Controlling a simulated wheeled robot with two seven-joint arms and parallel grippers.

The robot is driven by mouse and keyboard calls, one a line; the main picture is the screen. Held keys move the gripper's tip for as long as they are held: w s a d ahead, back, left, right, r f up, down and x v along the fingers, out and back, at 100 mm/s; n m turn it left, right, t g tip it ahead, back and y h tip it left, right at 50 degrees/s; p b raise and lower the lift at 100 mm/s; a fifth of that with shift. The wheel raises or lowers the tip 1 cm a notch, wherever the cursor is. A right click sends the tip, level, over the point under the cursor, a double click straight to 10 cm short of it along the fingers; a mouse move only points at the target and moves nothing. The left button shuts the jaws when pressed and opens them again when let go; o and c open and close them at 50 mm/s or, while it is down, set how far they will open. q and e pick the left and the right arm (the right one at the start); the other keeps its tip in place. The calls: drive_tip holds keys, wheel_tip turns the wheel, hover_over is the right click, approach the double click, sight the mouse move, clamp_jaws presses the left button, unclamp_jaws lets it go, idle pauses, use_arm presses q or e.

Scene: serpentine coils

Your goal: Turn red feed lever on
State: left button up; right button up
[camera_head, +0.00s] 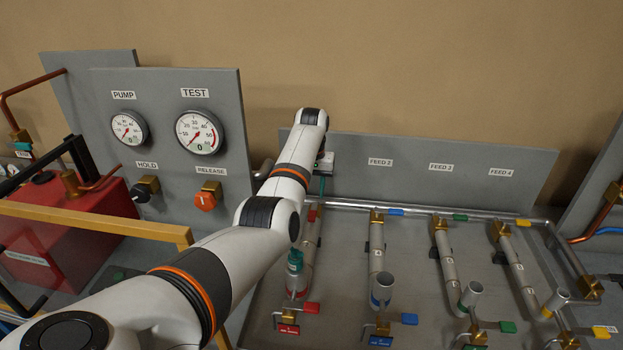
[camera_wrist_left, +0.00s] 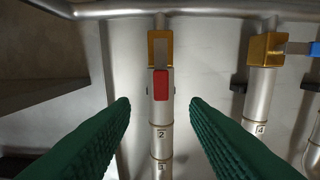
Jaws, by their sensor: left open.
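The red feed lever (camera_wrist_left: 160,85) shows in the left wrist view as a red handle lying in line with its pipe, just below a brass valve body (camera_wrist_left: 160,48). In the head view a bit of red (camera_head: 313,214) shows beside my left arm, which hides most of that valve. My left gripper (camera_wrist_left: 160,106) is open, with one green finger on each side of the pipe and red handle, touching neither as far as I see. In the head view the gripper (camera_head: 322,184) is mostly hidden behind the wrist. My right gripper is not in view.
Blue (camera_head: 397,212), green (camera_head: 460,217) and yellow (camera_head: 524,223) levers stand crosswise on neighbouring pipes to the right. Another red lever (camera_head: 311,307) sits at the near end. A gauge panel (camera_head: 165,100) stands left, and a grey label board (camera_head: 430,150) behind.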

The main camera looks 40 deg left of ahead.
use_arm(q)
wheel_tip(320, 180, up, 4)
drive_tip(key=shift+r+b, duration=0.1)
drive_tip(key=shift+b, duration=0.35)
